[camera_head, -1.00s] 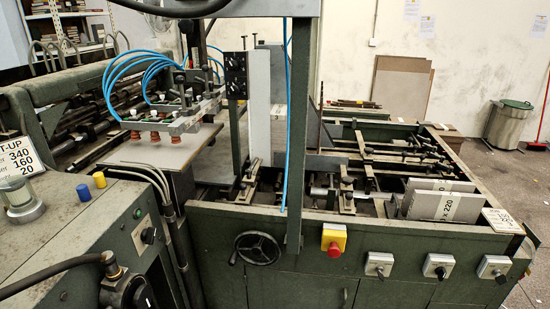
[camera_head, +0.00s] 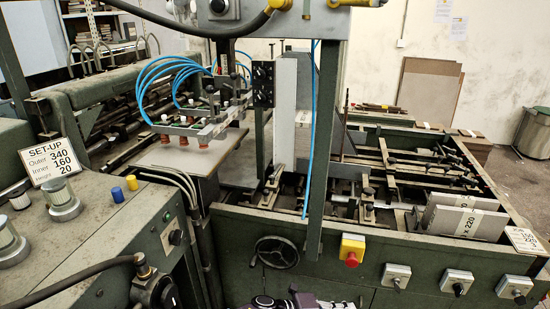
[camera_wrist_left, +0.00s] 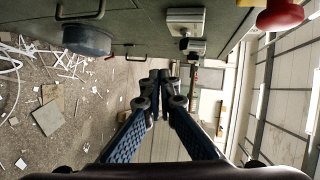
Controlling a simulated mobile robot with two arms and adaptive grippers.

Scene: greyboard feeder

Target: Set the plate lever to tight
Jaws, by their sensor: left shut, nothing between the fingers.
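Three white plates with dark handles are on the green front panel (camera_head: 330,272) in the head view: a left switch (camera_head: 397,277), a middle switch (camera_head: 457,283) and a right switch (camera_head: 515,287). Their lettering is too small to read, so I cannot tell which is the plate lever. My left gripper (camera_wrist_left: 160,78) is shut and empty in the left wrist view. Two white switches (camera_wrist_left: 185,20) show beyond it at the top, apart from the fingertips. My right gripper is not in view.
A red stop button on a yellow box (camera_head: 352,248) and a handwheel (camera_head: 277,252) are left of the switches. A green post (camera_head: 323,150) stands before the machine. Paper scraps (camera_wrist_left: 50,115) litter the floor. Part of my arm shows at the head view's bottom edge.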

